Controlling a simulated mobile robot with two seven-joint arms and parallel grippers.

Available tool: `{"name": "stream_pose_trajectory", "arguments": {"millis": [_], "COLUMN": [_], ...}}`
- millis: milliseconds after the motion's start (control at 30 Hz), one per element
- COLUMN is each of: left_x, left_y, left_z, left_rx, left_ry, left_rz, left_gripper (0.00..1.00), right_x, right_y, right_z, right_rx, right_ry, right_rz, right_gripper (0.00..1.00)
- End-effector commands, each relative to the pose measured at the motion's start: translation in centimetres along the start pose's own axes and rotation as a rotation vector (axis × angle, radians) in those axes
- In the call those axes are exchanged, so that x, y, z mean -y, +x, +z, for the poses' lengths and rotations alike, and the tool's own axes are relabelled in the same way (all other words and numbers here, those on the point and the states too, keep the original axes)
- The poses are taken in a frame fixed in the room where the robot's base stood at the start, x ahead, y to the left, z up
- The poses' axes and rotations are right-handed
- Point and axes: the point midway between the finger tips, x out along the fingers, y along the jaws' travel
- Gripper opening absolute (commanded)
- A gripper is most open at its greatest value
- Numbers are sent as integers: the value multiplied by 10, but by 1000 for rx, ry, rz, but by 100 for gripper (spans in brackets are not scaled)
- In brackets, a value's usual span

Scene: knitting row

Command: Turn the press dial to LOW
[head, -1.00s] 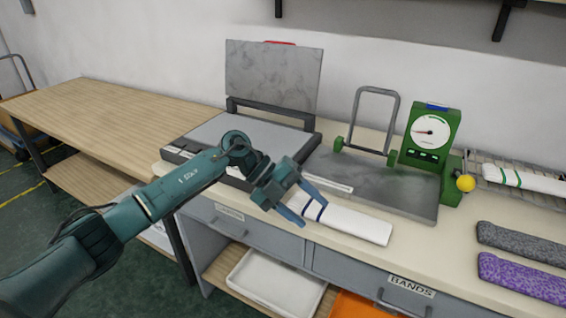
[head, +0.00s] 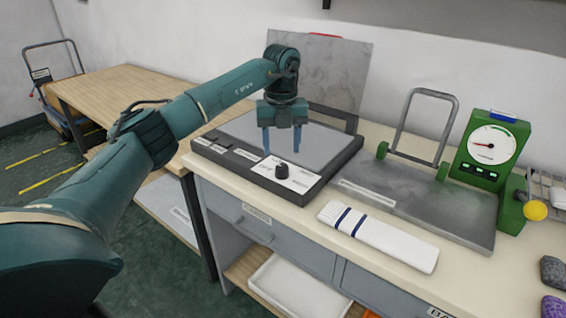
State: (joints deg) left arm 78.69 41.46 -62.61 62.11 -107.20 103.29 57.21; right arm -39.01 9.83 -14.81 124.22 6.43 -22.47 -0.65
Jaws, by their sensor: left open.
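The press (head: 318,197) stands on the bench with its grey lid (head: 335,75) raised at the back. Its black dial (head: 282,170) sits on a white labelled plate (head: 300,181) at the front of the press. The label words and the dial's pointing direction are too small to read. My left gripper (head: 267,156) is open and empty, with its fingers pointing down, just behind and to the left of the dial and apart from it. My right gripper is not in view.
A white folded item with blue bands (head: 385,240) lies right of the press. Beyond it are a grey plate (head: 410,196), a metal hoop (head: 425,125), and a green gauge (head: 490,145) with a yellow knob (head: 535,210). A wooden table (head: 120,95) stands at left.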

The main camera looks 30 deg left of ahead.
Motion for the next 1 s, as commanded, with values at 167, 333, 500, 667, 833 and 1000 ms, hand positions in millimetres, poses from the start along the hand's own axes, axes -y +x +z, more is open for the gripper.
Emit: {"name": "stream_pose_trajectory", "arguments": {"millis": [167,333,500,667,833,1000], "left_x": [0,0,1,1,1,1], "left_y": [34,52,57,57,57,57], "left_z": [-1,0,0,0,0,0], "left_rx": [-1,-1,1,1,1,0], "left_ry": [1,1,1,2,2,2], "left_rz": [1,0,-2,-2,-2,-2], "left_gripper": [54,54,54,54,44,30], "right_x": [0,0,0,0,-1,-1], "right_y": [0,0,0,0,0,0], "right_z": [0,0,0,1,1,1], "right_rx": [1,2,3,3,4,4], "right_ry": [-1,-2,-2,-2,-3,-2], "right_rz": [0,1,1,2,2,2], "right_gripper": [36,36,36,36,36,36]}}
